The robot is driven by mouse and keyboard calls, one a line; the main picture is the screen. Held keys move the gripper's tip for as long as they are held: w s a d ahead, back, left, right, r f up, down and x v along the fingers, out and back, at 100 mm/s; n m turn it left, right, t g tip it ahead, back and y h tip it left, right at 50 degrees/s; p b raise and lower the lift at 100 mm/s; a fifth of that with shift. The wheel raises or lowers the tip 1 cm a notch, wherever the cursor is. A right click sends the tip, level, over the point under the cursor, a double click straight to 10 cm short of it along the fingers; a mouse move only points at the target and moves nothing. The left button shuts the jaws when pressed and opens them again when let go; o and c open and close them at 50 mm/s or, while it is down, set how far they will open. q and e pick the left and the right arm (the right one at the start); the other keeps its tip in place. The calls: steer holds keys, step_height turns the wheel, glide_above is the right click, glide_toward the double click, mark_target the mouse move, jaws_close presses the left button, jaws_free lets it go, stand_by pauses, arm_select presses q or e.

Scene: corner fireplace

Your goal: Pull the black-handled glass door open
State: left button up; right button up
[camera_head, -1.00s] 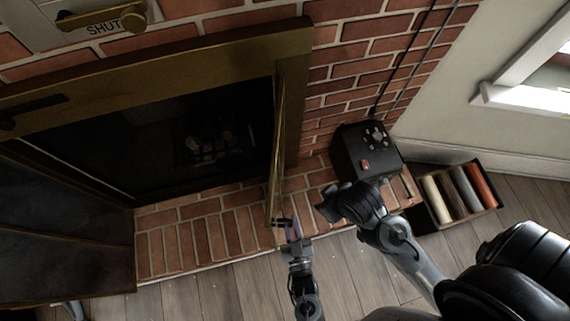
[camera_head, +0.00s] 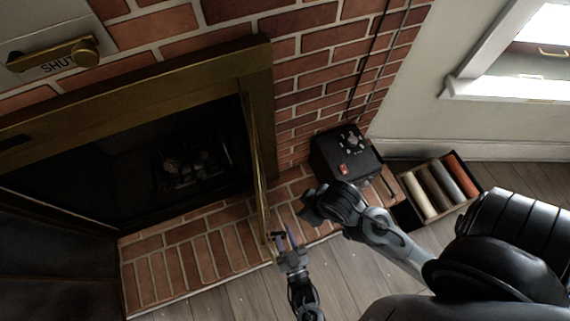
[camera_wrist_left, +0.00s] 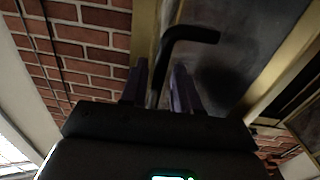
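The glass door (camera_head: 258,190) stands swung out from the right side of the brass fireplace frame (camera_head: 190,85), nearly edge-on in the head view. Its black handle (camera_head: 278,236) is near the door's outer end. In the left wrist view the hooked black handle (camera_wrist_left: 192,34) rises in front of the dark glass (camera_wrist_left: 230,65). My left gripper (camera_head: 285,240) is at the handle. Its two purple fingers (camera_wrist_left: 160,88) are apart, one on each side of the handle's stem. My right gripper (camera_head: 318,205) is dark, right of the door; its fingers are unclear.
A black control box (camera_head: 345,155) sits on the brick hearth (camera_head: 190,262) beside my right gripper. A black tray (camera_head: 408,215) with coloured rolls lies further right. A dark panel (camera_head: 55,250) stands at left. Wood floor (camera_head: 235,298) is clear in front.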

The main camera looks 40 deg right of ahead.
arm_select(q)
steer(key=shift+w+d+r, duration=0.1)
steer(key=shift+s+a, duration=0.25)
steer(key=shift+s, duration=0.35)
steer(key=p+v, duration=0.2)
steer(key=v, duration=0.7)
steer(key=shift+s+a, duration=0.2)
